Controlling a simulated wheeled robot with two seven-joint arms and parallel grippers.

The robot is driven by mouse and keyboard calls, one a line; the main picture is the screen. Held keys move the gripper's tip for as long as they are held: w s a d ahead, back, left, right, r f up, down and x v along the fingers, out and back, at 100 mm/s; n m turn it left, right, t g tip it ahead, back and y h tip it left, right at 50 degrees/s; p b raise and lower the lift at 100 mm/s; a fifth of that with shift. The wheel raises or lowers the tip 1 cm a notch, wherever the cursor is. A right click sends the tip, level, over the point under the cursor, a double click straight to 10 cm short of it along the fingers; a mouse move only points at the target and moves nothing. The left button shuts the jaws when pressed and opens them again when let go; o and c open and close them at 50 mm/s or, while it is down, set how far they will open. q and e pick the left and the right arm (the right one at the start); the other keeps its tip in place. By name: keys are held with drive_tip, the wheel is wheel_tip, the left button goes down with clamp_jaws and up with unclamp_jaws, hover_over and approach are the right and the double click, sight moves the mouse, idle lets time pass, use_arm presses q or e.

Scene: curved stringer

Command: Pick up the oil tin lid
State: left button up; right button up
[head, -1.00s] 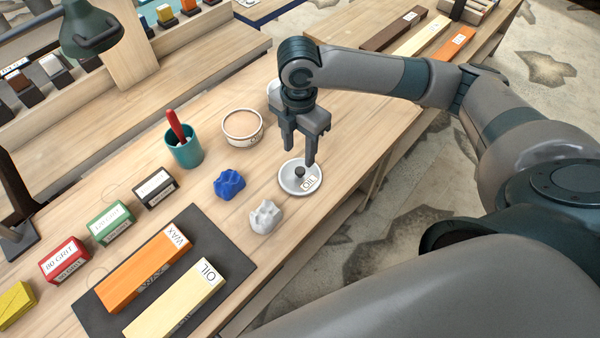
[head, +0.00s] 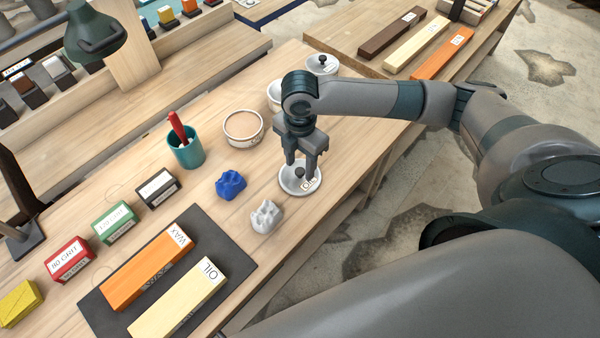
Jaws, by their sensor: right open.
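The oil tin lid (head: 290,188) is a round, pale disc with a dark knob (head: 299,173) and an "OIL" label. It lies flat on the wooden bench near its right edge. My right gripper (head: 301,170) points down over the lid. Its fingers are apart, one on either side of the knob as seen here, and it looks empty. I cannot tell whether the fingers touch the lid. An open pale tin (head: 274,97) stands behind the gripper, partly hidden by my right arm. My left gripper is not in view.
A grey crumpled lump (head: 266,217) and a blue one (head: 230,185) lie left of the lid. An open tin (head: 243,127), a teal cup (head: 187,152) and another knobbed lid (head: 322,65) stand farther back. A dark mat (head: 238,262) holds WAX and OIL blocks.

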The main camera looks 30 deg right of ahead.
drive_tip(key=shift+f, duration=0.7)
clamp_jaws()
